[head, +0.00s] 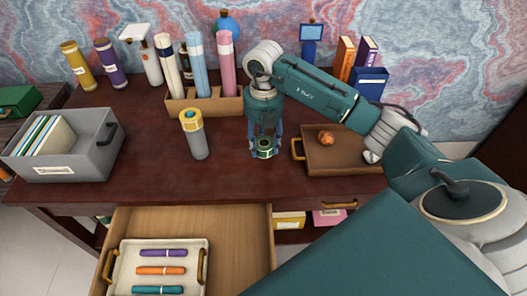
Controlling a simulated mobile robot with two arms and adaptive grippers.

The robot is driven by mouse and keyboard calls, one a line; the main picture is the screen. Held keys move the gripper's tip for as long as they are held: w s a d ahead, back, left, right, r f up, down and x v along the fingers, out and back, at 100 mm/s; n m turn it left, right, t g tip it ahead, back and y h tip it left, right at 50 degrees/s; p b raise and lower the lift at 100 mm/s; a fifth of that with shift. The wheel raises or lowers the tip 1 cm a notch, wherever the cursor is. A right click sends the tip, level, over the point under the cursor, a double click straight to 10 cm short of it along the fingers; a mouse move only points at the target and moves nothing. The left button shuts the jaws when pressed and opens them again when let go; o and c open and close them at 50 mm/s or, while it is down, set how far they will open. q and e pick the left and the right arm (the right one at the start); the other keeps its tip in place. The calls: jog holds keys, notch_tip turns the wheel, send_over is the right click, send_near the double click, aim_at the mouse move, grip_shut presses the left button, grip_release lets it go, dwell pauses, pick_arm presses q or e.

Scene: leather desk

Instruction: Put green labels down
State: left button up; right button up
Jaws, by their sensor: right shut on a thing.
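My right gripper (265,143) points straight down over the dark desk, just left of the brown tray. It is shut on the green labels (264,153), a small green roll with pale gold edging. The roll is at or just above the desk top; I cannot tell whether it touches. The fingers hide part of it. My left gripper is not in view.
A grey cylinder with a yellow top (194,135) stands left of the gripper. A wooden holder (205,104) with rolled papers is behind. A brown tray (345,157) holds a small orange-brown object. A grey file box (88,155) is left. An open drawer (235,240) holds a pen tray.

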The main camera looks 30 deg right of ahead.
aim_at(264, 161)
notch_tip(264, 161, down, 4)
jog(key=shift+f, duration=0.2)
jog(key=shift+f, duration=0.1)
jog(key=o, duration=1.1)
jog(key=shift+o, duration=0.2)
jog(key=shift+p, duration=0.3)
jog(key=shift+r, duration=0.45)
notch_tip(264, 161, up, 11)
jog(key=b, duration=0.2)
jog(key=shift+r, duration=0.15)
